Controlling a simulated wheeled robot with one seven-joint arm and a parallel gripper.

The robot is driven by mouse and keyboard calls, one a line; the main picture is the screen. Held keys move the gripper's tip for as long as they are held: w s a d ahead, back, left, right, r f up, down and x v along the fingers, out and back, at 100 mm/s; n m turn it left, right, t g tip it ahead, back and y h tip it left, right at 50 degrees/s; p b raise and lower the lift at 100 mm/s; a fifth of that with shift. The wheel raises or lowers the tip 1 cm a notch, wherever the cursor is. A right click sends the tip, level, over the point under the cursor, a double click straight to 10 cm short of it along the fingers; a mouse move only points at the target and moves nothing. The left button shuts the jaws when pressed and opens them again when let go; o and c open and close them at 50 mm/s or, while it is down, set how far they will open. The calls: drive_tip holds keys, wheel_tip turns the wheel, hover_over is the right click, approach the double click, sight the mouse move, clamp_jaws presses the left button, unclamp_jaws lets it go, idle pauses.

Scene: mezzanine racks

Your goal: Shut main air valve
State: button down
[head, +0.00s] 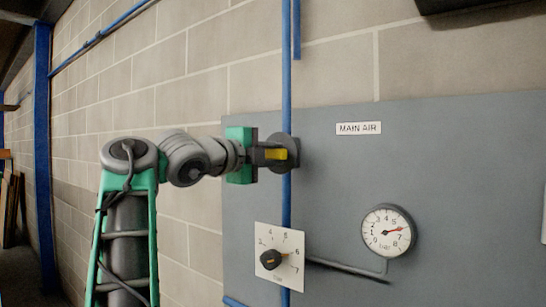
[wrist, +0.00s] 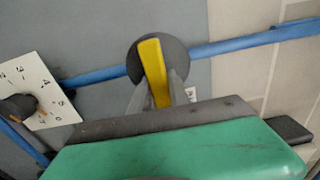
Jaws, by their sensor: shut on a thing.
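The main air valve is a dark round body (head: 292,152) on a vertical blue pipe (head: 287,60), with a yellow lever (head: 276,154). A "MAIN AIR" label (head: 358,128) is on the grey panel to its right. In the wrist view the yellow lever (wrist: 151,58) lies across the pipe (wrist: 235,44), close to a right angle, over the dark disc (wrist: 176,54). My gripper (head: 270,155) reaches in from the left and is shut on the lever. Its two grey fingers (wrist: 158,93) stand on either side of the lever, partly covering it in the head view.
A white dial plate with a black knob (head: 271,259) is on the panel below the valve. A round bar gauge (head: 388,231) is at lower right, its red needle pointing right and slightly up. A grey tube (head: 345,269) runs between them. A block wall (head: 160,80) is behind.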

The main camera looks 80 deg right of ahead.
sight(269, 154)
idle(0.4)
drive_tip(key=c, duration=1.2)
unclamp_jaws()
drive_tip(key=shift+c, duration=0.2)
drive_tip(key=b+v, duration=0.1)
drive_tip(key=v, duration=0.5)
drive_tip(key=shift+w+a, duration=0.25)
drive_tip(key=shift+a, duration=0.05)
drive_tip(key=shift+w+a, duration=0.1)
drive_tip(key=shift+a, duration=0.45)
